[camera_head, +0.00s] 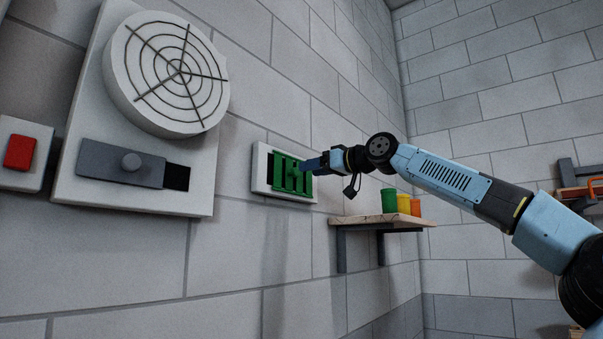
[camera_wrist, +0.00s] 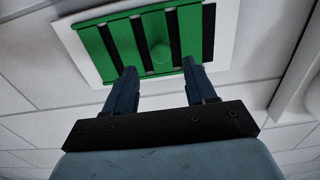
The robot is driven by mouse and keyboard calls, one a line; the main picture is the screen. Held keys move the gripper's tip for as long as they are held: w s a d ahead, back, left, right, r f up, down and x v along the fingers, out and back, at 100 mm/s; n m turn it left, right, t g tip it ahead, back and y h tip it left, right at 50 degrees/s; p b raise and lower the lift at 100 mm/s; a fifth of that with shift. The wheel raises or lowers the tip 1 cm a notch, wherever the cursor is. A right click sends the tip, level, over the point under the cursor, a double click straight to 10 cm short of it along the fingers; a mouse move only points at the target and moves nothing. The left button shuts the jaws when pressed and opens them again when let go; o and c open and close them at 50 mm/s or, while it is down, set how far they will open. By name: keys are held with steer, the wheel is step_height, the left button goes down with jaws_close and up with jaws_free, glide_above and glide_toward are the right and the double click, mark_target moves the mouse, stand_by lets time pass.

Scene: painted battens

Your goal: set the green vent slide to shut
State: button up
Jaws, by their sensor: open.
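The green vent slide (camera_head: 290,179) sits in a white frame (camera_head: 259,172) on the block wall. Dark gaps show between its bars, and a dark strip of opening shows at the frame's left in the head view. In the wrist view the slide (camera_wrist: 155,27) has a round green knob (camera_wrist: 160,54), with dark slots around it and a dark strip at its right edge. My gripper (camera_head: 311,164) is right at the vent. Its fingers (camera_wrist: 160,78) are open, one on each side below the knob in the wrist view. Whether they touch the slide cannot be told.
Left of the vent is a panel with a round grille (camera_head: 167,70) and a grey slide with a knob (camera_head: 120,163). A red switch (camera_head: 20,152) is further left. A wooden shelf (camera_head: 375,220) with green, yellow and orange cups is close below my wrist.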

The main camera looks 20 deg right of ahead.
mark_target(298, 172)
steer(key=shift+x, duration=2.65)
steer(key=shift+c, duration=0.2)
jaws_close()
